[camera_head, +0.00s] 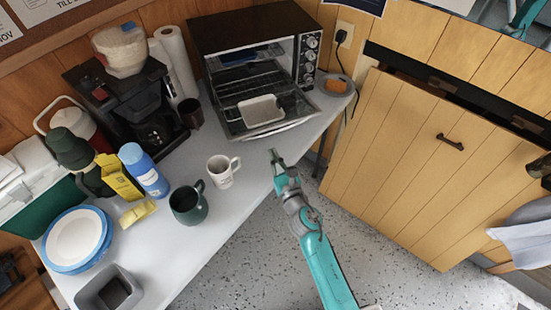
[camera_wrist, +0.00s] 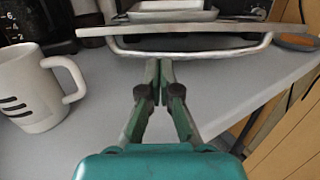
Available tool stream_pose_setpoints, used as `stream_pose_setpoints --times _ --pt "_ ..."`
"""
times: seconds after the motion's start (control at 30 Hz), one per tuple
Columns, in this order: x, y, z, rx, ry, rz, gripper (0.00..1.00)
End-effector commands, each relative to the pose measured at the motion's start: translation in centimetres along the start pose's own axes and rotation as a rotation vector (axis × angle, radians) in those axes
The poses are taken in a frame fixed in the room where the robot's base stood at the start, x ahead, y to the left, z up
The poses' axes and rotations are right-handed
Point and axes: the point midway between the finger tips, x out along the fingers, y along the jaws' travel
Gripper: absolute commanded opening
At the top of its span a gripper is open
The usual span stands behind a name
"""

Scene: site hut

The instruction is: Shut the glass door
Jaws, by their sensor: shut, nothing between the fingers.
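The toaster oven (camera_head: 257,28) stands on the counter with its glass door (camera_head: 268,119) folded down and open, a metal handle along its front edge. A small light tray (camera_head: 261,110) lies on the open door. My gripper (camera_head: 274,155) is shut and empty, in front of the door and near its handle. In the wrist view the shut fingertips (camera_wrist: 160,66) point at the handle bar (camera_wrist: 190,51), just below the edge of the glass door (camera_wrist: 195,29). I cannot tell whether they touch the bar. The tray (camera_wrist: 165,12) also shows there.
A white mug (camera_head: 222,170) and a dark green mug (camera_head: 188,203) stand on the counter (camera_head: 235,205) left of my gripper. A grey dish with orange contents (camera_head: 337,85) is right of the oven. A wooden cabinet door (camera_head: 420,160) stands at the right, with speckled floor between.

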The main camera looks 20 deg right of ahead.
Motion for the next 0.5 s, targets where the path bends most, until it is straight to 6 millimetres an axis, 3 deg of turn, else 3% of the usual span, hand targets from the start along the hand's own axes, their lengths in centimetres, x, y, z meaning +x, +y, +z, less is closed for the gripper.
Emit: stream_pose_setpoints --times 0.2,0.5 --pt "3.7 0.0 0.0 0.001 -0.001 0.000 0.00" --pt "6.3 0.0 -0.1 0.003 0.000 0.000 0.00"
